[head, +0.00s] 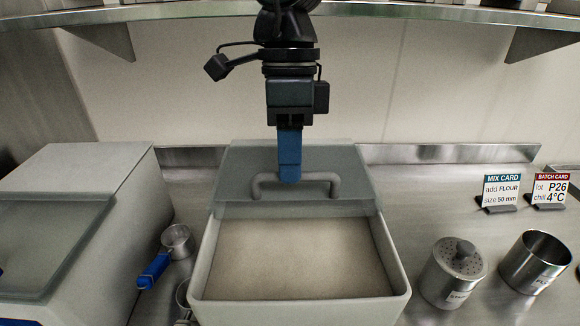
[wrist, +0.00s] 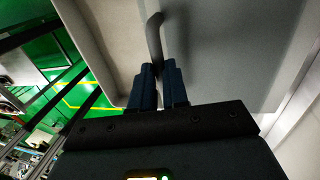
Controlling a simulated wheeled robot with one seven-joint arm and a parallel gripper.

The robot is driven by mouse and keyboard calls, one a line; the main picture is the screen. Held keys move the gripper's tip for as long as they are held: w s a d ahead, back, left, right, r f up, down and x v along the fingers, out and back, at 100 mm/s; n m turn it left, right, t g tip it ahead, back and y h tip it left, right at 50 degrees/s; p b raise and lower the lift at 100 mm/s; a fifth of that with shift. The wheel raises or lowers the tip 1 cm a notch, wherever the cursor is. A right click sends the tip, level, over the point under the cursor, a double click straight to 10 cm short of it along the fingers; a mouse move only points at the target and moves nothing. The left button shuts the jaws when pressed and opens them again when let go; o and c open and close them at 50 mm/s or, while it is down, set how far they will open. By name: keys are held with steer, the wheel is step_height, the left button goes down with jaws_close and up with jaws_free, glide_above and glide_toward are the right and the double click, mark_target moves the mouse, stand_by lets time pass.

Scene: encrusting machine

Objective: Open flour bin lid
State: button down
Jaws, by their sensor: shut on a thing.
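The flour bin (head: 398,306) is a pale box in the middle of the head view, with a level beige fill showing inside. The lid has a grey bar handle (head: 333,186), also seen in the wrist view (wrist: 154,35). My gripper (head: 289,178) has blue fingers and comes down from above onto the middle of the handle. In the wrist view the fingers (wrist: 158,72) are closed on the handle from both sides.
A blue-handled scoop (head: 155,270) lies between the bins. A shaker with a perforated lid (head: 455,275), a steel cup (head: 533,265) and two cards (head: 500,190) stand at right. A shelf (head: 420,12) runs above.

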steer(key=c, duration=1.1)
jaws_free()
steer(key=shift+w+r+b, duration=0.15)
steer(key=shift+w+r, duration=0.1)
steer(key=shift+r, duration=1.05)
steer(key=shift+w+r+b, duration=0.15)
steer(key=shift+w+r, duration=0.05)
steer(key=shift+r, duration=1.05)
steer(key=shift+w+r+b, duration=0.15)
steer(key=shift+w+r, duration=0.1)
steer(key=shift+r, duration=1.05)
